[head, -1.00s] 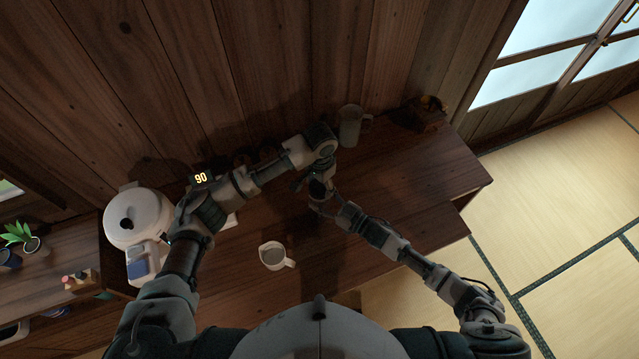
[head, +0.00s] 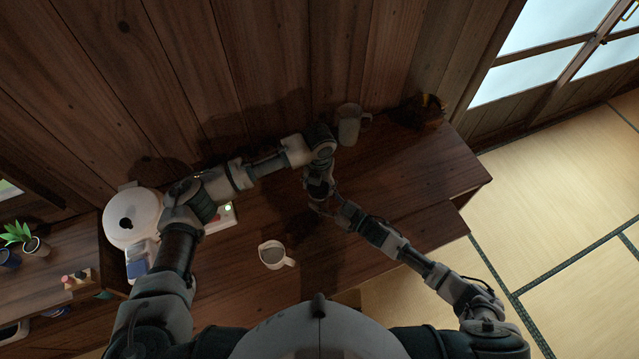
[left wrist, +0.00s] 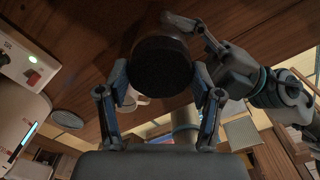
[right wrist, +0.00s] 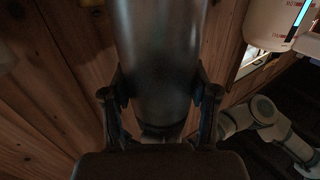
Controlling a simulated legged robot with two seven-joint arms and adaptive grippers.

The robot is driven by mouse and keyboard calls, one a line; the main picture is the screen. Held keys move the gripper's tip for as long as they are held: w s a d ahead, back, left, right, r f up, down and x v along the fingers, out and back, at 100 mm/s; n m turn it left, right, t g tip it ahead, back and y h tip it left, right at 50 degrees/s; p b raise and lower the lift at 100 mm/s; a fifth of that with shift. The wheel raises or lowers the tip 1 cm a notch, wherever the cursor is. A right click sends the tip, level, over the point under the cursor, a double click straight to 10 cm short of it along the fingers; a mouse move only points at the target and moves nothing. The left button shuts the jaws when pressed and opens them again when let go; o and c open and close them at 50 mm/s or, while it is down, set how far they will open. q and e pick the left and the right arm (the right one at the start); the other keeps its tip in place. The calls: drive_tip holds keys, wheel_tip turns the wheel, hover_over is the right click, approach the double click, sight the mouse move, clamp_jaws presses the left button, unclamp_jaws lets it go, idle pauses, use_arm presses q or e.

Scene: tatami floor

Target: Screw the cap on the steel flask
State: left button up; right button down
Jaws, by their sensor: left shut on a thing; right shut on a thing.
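A round black cap (left wrist: 160,65) sits between the fingers of my left gripper (left wrist: 160,95) in the left wrist view, and the gripper is shut on it. The steel flask (right wrist: 160,50) is a grey metal cylinder in the right wrist view. My right gripper (right wrist: 160,110) is shut around it. In the head view my left gripper (head: 318,188) is just above and beside my right gripper (head: 324,208), over the counter. The grippers hide the flask and cap there. Whether the cap touches the flask cannot be seen.
A white mug (head: 272,255) stands on the dark wooden counter (head: 420,185) in front. A grey-green pitcher (head: 348,128) stands by the wall behind my grippers.

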use_arm(q)
drive_tip(key=o, duration=0.9)
drive_tip(key=shift+d+r, duration=0.1)
drive_tip(key=shift+r, duration=2.25)
